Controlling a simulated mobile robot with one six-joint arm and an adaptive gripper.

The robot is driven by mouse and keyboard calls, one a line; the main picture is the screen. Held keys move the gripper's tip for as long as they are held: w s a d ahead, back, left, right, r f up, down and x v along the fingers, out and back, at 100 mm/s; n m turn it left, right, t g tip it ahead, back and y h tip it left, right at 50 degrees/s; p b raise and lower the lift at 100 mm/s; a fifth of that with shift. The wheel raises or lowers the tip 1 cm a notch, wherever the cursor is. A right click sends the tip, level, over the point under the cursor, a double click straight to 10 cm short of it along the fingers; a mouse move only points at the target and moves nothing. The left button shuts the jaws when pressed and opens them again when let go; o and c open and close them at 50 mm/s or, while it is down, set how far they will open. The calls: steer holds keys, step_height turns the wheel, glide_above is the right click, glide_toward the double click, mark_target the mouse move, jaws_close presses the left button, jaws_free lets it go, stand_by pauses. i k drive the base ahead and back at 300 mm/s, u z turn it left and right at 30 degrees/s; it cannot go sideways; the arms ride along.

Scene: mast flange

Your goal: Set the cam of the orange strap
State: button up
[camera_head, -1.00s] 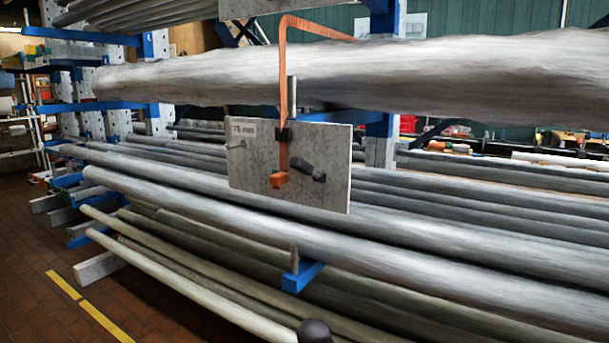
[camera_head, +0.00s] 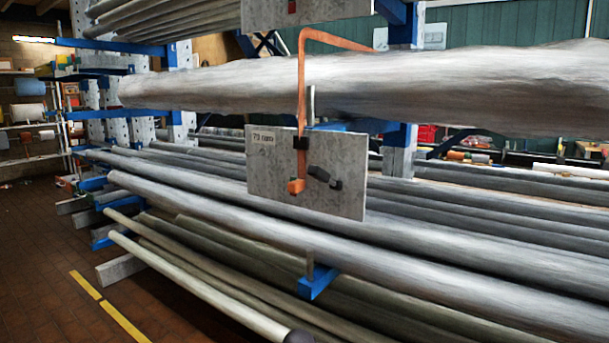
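The orange strap (camera_head: 301,90) runs over the big upper grey bar (camera_head: 430,88) and hangs down its front. It passes a black buckle-like piece (camera_head: 300,142) on a grey plate (camera_head: 275,175). Its lower end is an orange block (camera_head: 296,187) in front of the plate. A dark lever-like piece (camera_head: 319,174) sits on the plate just right of the strap, tilted down to the right; I cannot tell for sure that it is the cam. My gripper is not recognisable in view. Only a dark rounded shape (camera_head: 298,337) shows at the bottom edge, perhaps part of my arm.
Long grey bars (camera_head: 420,215) lie on the blue-armed rack below and behind the plate. A blue rack arm end (camera_head: 317,285) with an upright pin juts forward below it. Another plate (camera_head: 300,12) hangs above. Open brown floor (camera_head: 40,260) with yellow marking lies at left.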

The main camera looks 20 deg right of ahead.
mark_target(318, 173)
steer(key=u, duration=0.45)
steer(key=k, duration=1.75)
steer(key=z, duration=0.3)
steer(key=i, duration=1)
steer(key=z, duration=0.05)
